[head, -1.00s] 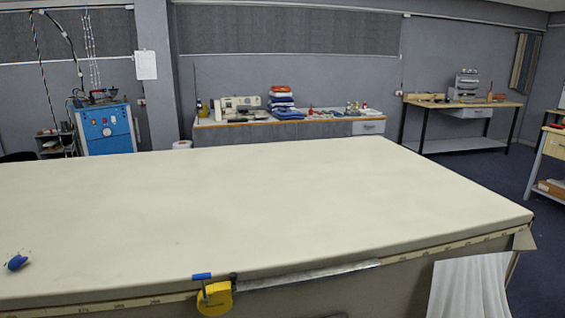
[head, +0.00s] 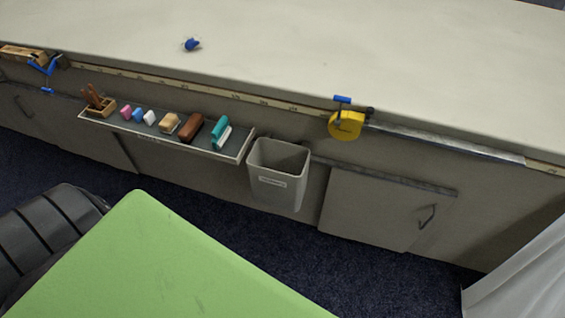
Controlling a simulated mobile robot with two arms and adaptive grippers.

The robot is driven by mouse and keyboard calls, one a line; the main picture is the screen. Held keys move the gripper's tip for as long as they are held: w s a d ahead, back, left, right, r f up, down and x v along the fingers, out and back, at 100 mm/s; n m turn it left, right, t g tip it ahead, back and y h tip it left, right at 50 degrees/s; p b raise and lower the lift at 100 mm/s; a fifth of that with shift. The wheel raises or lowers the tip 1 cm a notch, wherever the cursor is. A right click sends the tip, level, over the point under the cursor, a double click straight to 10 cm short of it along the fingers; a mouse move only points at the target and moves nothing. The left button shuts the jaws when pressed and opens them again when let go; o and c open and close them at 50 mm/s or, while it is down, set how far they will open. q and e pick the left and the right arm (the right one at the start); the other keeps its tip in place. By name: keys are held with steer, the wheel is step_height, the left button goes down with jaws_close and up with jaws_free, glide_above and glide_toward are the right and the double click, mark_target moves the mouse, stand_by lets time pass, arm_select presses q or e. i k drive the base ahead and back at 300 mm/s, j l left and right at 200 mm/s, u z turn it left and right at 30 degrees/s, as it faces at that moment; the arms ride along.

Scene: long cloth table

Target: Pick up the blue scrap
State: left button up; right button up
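The blue scrap (head: 192,44) is a small crumpled piece lying on the pale cloth table top (head: 330,50), a little back from its front edge, in the upper left of the head view. Nothing touches it. Neither of my grippers is in view, so I cannot see whether they are open or shut.
A yellow tape measure (head: 346,125) and a metal rule (head: 450,144) sit on the table's front edge. Below hang a shelf (head: 228,151) of chalks and brushes and a grey bin (head: 278,172). A blue clamp (head: 46,66) grips the edge at left.

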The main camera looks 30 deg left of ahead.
mark_target(190, 44)
steer(key=u, duration=1.6)
